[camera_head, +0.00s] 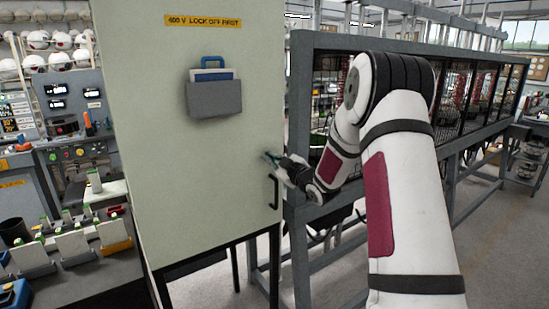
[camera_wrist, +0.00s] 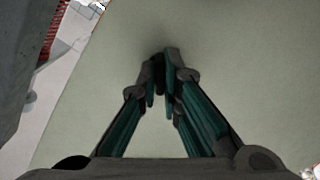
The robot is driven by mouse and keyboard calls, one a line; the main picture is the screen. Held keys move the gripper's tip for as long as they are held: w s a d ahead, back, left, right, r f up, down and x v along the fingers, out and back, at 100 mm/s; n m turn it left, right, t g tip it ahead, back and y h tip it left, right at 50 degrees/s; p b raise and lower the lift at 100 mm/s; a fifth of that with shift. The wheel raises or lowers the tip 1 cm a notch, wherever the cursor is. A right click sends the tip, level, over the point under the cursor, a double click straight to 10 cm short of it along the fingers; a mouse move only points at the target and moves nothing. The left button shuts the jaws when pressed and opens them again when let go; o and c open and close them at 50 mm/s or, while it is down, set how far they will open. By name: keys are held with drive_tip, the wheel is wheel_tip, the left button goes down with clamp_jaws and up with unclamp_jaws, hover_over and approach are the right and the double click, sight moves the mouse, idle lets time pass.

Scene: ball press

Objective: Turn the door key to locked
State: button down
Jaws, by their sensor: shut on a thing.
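The pale cabinet door (camera_head: 190,160) stands upright at centre-left in the head view and fills most of the wrist view (camera_wrist: 250,70). My gripper (camera_head: 268,156) is at the door's right edge, just above a black handle (camera_head: 275,192). In the wrist view my gripper's fingers (camera_wrist: 161,78) come together close to the door face, shut on a small dark piece between the tips, the door key. The fingertips hide most of the key, and I cannot tell which way it is turned.
A grey document pocket (camera_head: 214,97) and an orange label (camera_head: 204,21) are on the door. A caged grey frame (camera_head: 300,120) stands close to the right, behind my arm. A bench with control panels and small parts (camera_head: 70,240) is at the left.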

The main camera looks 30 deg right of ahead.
drive_tip(key=shift+m+p, duration=1.45)
drive_tip(key=shift+m, duration=2.35)
drive_tip(key=shift+f, duration=0.1)
drive_tip(key=c, duration=1.8)
unclamp_jaws()
drive_tip(key=shift+o, duration=0.2)
drive_tip(key=s, duration=1.2)
drive_tip(key=shift+d, duration=0.2)
